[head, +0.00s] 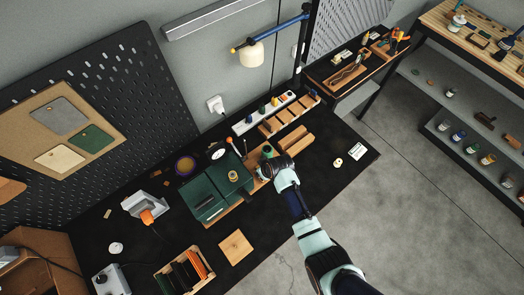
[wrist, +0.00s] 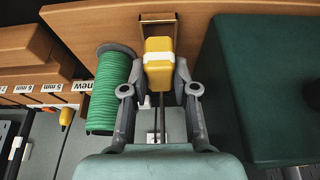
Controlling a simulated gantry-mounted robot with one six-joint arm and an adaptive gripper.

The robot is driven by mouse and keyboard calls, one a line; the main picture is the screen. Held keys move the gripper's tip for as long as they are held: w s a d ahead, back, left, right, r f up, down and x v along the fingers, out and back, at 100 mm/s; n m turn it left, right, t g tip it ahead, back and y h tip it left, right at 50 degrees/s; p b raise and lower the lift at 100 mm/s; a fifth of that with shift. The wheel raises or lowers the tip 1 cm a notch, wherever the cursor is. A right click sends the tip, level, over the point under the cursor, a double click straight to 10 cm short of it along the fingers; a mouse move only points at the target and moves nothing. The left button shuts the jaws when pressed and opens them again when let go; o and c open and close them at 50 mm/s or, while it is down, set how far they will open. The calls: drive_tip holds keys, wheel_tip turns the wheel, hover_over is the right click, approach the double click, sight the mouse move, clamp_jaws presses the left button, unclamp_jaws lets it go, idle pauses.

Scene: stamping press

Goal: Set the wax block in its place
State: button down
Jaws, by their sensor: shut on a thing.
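The wax block (wrist: 158,62), yellow with a white band around it, is between the two fingers of my gripper (wrist: 160,78) in the wrist view. My gripper is shut on it. Behind the block's upper end is a small wooden slot (wrist: 157,18) in a wooden rack. I cannot tell whether the block touches the slot. In the head view, my gripper (head: 268,170) is at the right side of the dark green box (head: 216,186), and the block is hidden or too small to make out.
A green thread spool (wrist: 107,92) stands close left of my gripper. A green box wall (wrist: 262,85) rises close on the right. Wooden steps with size labels (wrist: 40,88) lie farther left.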

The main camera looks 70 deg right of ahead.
drive_tip(key=shift+f, duration=0.15)
drive_tip(key=shift+f+b, duration=0.85)
drive_tip(key=shift+f, duration=0.05)
drive_tip(key=shift+f, duration=0.1)
drive_tip(key=c, duration=0.8)
unclamp_jaws()
drive_tip(key=v, duration=1.2)
